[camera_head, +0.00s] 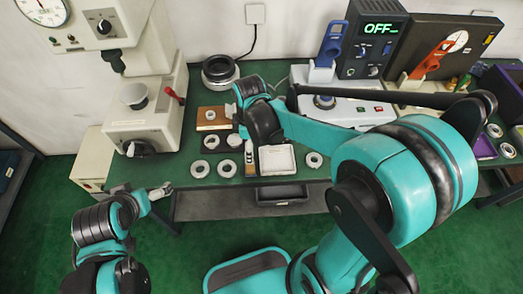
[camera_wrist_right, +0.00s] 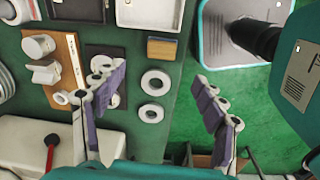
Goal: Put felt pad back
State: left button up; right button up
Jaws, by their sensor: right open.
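A small ochre rectangular piece (camera_wrist_right: 162,48) with a darker edge lies on the green bench beside a white tray; it may be the felt pad, but I cannot be sure. My right gripper (camera_wrist_right: 158,75) is open and empty above the bench, its fingers on either side of the ochre piece and two pale rings as seen in the wrist view. In the head view the right gripper (camera_head: 250,155) is over the bench left of the white tray (camera_head: 281,158). My left gripper (camera_head: 161,190) is low at the left, off the bench front; its jaw opening is too small to tell.
Several pale rings (camera_head: 199,169) lie on the bench. A brown board (camera_wrist_right: 73,45) with metal pieces lies behind them. A press machine (camera_head: 143,120) stands at the left. A white device (camera_head: 345,108) and a box reading OFF (camera_head: 375,45) stand at the back.

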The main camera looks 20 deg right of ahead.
jog(key=s+d+r+m+t, duration=0.4)
jog(key=s+r+m+t, duration=0.2)
jog(key=m, duration=0.7)
jog(key=s+r, duration=0.2)
jog(key=s, duration=0.1)
jog(key=shift+s+m+t, duration=0.3)
jog(key=shift+s, duration=0.05)
jog(key=shift+d, duration=0.1)
jog(key=shift+f, duration=0.15)
dwell(1.0)
